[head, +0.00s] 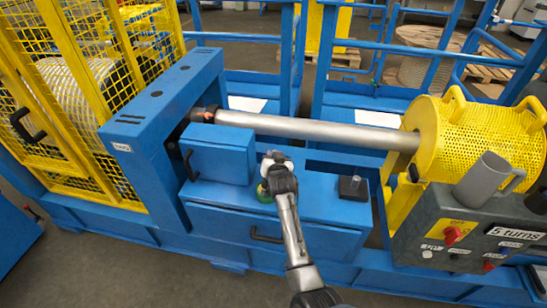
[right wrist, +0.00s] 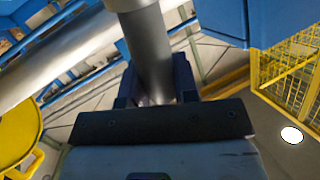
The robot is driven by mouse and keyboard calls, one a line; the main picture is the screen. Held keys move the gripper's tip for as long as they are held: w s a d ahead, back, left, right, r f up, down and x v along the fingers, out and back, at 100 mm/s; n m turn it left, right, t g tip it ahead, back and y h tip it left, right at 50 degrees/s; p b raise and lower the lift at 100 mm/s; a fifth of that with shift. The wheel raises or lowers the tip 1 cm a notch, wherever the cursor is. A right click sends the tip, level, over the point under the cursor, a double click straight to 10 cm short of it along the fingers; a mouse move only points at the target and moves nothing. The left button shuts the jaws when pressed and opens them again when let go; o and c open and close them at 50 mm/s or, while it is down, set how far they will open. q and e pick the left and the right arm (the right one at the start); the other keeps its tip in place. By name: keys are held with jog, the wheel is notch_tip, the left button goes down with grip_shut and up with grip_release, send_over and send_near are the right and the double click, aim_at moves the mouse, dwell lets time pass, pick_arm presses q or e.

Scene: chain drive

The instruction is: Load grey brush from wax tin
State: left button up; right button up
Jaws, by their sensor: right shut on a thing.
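My right gripper (head: 274,160) is over the blue ledge in front of the long metal shaft. It is shut on a grey cylindrical handle, which I take to be the grey brush (right wrist: 150,55). In the right wrist view the handle stands between the two dark fingers and widens at the top edge. The brush's bristles cannot be made out. A small green round thing (head: 264,194), perhaps the wax tin, sits on the ledge beside the gripper, partly hidden by it. Whether the brush touches it cannot be told. My left gripper is not in view.
The metal shaft (head: 310,131) runs behind to a yellow perforated drum (head: 480,140). A blue box (head: 220,152) stands left of the gripper. A dark block (head: 352,188) sits right on the ledge. A grey mug (head: 484,178) stands on the control panel (head: 440,225).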

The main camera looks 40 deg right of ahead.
jog(key=shift+f, duration=0.5)
dwell(0.3)
jog(key=shift+f+b, duration=0.2)
jog(key=shift+b, duration=0.15)
dwell(0.9)
jog(key=shift+f, duration=0.2)
dwell(0.6)
jog(key=shift+r+p, duration=0.1)
jog(key=shift+p, duration=0.2)
